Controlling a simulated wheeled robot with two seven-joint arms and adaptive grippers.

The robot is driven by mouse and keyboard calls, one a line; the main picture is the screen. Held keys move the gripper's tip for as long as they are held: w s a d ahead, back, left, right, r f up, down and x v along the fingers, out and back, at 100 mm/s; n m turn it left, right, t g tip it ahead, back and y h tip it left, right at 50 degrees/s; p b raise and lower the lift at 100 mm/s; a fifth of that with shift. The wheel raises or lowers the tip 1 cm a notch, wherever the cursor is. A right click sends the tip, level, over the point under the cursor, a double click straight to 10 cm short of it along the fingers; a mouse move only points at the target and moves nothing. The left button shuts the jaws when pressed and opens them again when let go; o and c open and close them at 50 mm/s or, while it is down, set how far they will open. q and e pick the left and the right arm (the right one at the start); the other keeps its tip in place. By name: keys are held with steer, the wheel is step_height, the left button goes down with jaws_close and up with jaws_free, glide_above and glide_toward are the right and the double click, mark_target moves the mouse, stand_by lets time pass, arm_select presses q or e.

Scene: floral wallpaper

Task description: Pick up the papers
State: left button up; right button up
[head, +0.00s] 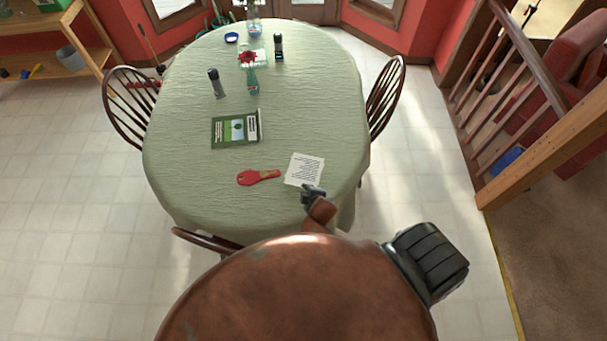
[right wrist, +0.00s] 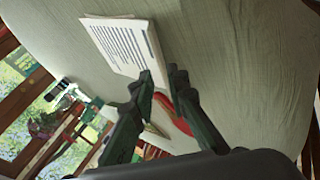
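The papers (head: 303,171) are a small white printed stack on the green-clothed table (head: 190,170), near its front right side. In the right wrist view the papers (right wrist: 120,42) lie just beyond my fingertips. My right gripper (head: 312,190) is at the papers' near edge. In the right wrist view its two dark fingers (right wrist: 161,73) stand a little apart, with a corner of the papers showing between the tips. I cannot tell whether they touch it. My left gripper is not in view.
A red paddle-shaped object (head: 258,177) lies left of the papers. A green booklet (head: 235,128) lies behind it. Chairs (head: 385,95) flank the table.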

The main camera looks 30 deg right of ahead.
mark_target(301, 188)
steer(key=shift+a+x, duration=0.15)
steer(key=shift+x, duration=0.95)
steer(key=shift+a+x, duration=0.15)
steer(key=shift+x, duration=1)
steer(key=shift+c, duration=0.2)
jaws_close()
steer(key=shift+r, duration=0.1)
